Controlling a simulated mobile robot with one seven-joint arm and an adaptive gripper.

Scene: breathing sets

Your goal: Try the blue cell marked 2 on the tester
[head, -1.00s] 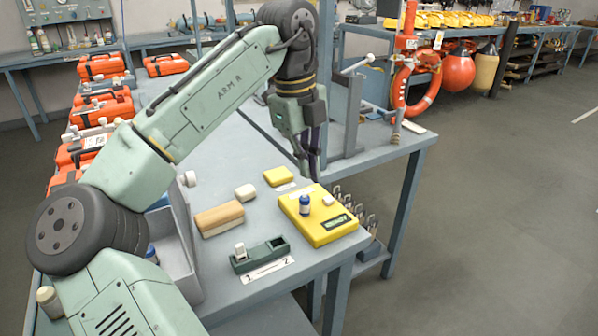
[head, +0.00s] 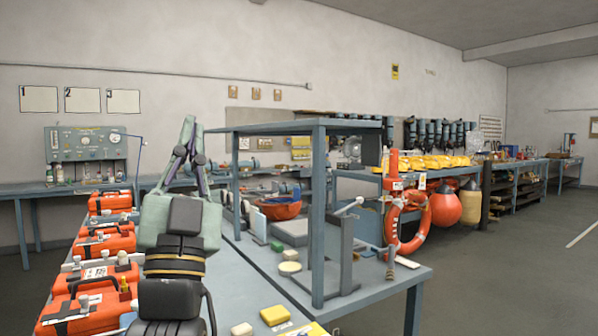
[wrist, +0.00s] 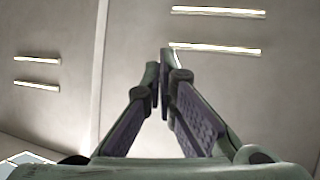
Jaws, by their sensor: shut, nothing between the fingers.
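My gripper (head: 189,122) points straight up in the head view, shut and empty, its fingertips meeting above the bench at the left. In the wrist view its fingers (wrist: 164,55) also meet at the tips, with only ceiling behind them. A yellow edge at the bottom of the head view appears to be the corner of the tester (head: 312,329); the rest of it is out of frame. The blue cell marked 2 is in neither view now.
A small yellow block (head: 275,315) and a white block (head: 241,329) lie on the bench. Several orange cases (head: 105,240) line its left side. A grey frame (head: 319,215) stands right of my arm. An orange lifebuoy (head: 408,225) hangs farther right. Ceiling lamps (wrist: 215,47) show above.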

